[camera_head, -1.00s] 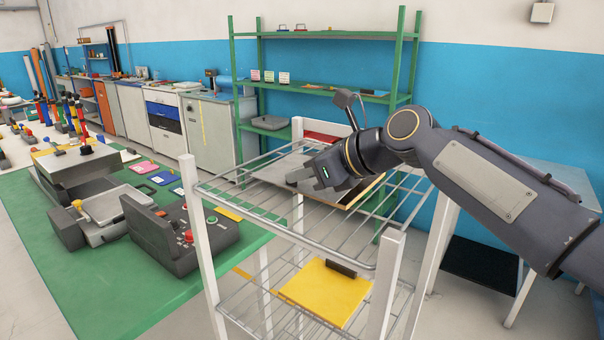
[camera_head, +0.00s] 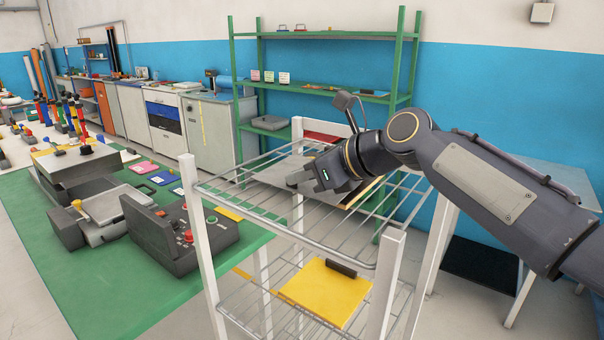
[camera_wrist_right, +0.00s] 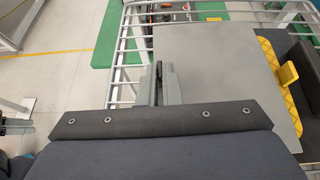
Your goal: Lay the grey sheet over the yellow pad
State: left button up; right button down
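The flat grey sheet (camera_head: 270,174) is at the upper shelf of the white rack. It also fills much of the right wrist view (camera_wrist_right: 215,75). My right gripper (camera_head: 298,180) is at the sheet's edge. In the wrist view its fingers (camera_wrist_right: 157,85) are close together at the sheet's left edge and look shut on it, though the grip itself is partly hidden. A yellow quilted pad (camera_wrist_right: 268,45) with a yellow tab shows beyond the sheet's right edge; the sheet hides the rest of it.
Another flat yellow piece (camera_head: 325,290) with a dark grip lies on the lower shelf. The white rack's posts (camera_head: 388,285) and wire rails surround the shelves. A green table (camera_head: 110,300) with a control box (camera_head: 185,237) stands left. A green shelf unit (camera_head: 315,34) stands behind.

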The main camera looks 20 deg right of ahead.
jog(key=shift+f, duration=0.15)
jog(key=c, duration=1.5)
grip_release()
jog(key=shift+c, duration=0.2)
